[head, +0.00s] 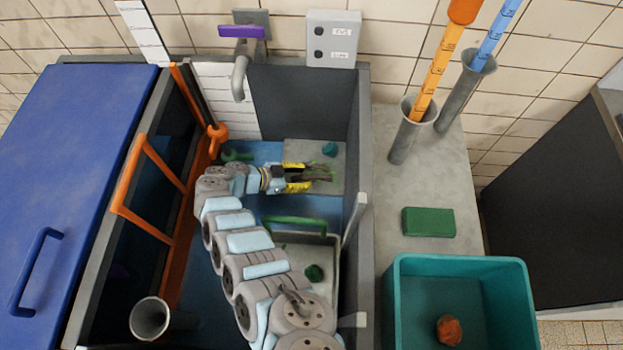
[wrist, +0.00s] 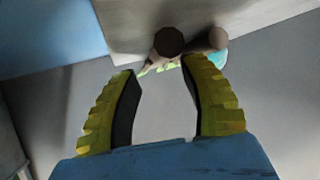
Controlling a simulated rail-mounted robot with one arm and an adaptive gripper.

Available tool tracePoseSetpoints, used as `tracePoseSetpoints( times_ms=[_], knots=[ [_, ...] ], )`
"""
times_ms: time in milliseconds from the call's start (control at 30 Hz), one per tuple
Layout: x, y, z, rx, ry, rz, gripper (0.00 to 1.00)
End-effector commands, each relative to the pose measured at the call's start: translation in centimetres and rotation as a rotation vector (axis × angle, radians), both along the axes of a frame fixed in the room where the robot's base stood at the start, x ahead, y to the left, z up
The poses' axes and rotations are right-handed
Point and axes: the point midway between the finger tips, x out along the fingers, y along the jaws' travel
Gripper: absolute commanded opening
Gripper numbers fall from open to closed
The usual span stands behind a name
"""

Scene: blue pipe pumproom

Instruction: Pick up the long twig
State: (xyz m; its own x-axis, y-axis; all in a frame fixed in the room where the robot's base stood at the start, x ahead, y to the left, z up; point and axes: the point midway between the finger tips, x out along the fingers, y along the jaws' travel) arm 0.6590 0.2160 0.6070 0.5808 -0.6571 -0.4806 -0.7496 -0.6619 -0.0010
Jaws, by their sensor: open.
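My gripper (head: 309,177) reaches right inside the open tank, over a grey slab; its yellow fingers are spread. Dark brown twig-like pieces (head: 322,172) show at and just beyond the fingertips, with a bit of green on them. In the wrist view, my gripper (wrist: 160,68) is open with nothing clamped between its fingers. A brown twig with a dark round end (wrist: 169,41) and a paler branch end (wrist: 217,39) lie just past the tips, nearest the right finger. Whether they touch that finger is unclear. The twig's full length is hidden.
A teal lump (head: 330,149) sits on the slab (head: 300,150) behind the twig. A green-handled tray (head: 325,262) with a dark green lump lies nearer. The tank's right wall (head: 366,200) stands close. A teal bin (head: 405,275) and green block (head: 428,222) are outside.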

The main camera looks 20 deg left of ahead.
Motion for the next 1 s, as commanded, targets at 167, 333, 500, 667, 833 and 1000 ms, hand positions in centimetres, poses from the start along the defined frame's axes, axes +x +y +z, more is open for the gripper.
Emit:
tracePoseSetpoints(
  times_ms=[167, 333, 500, 667, 833, 1000],
  knots=[
    [1.4, -1.7, -1.5, -0.002, -0.001, -0.004, 0.44],
    [1.8, -2.3, -1.7, -0.002, -0.001, -0.004, 0.44],
    [1.8, -2.2, -1.7, -0.001, 0.0, -0.003, 0.39],
    [1.7, -2.2, -1.7, -0.001, 0.0, -0.003, 0.06],
    [1.7, -2.2, -1.7, -0.001, 0.0, -0.003, 0.05],
    [1.7, -2.2, -1.7, -0.001, 0.001, -0.003, 0.05]
  ],
)
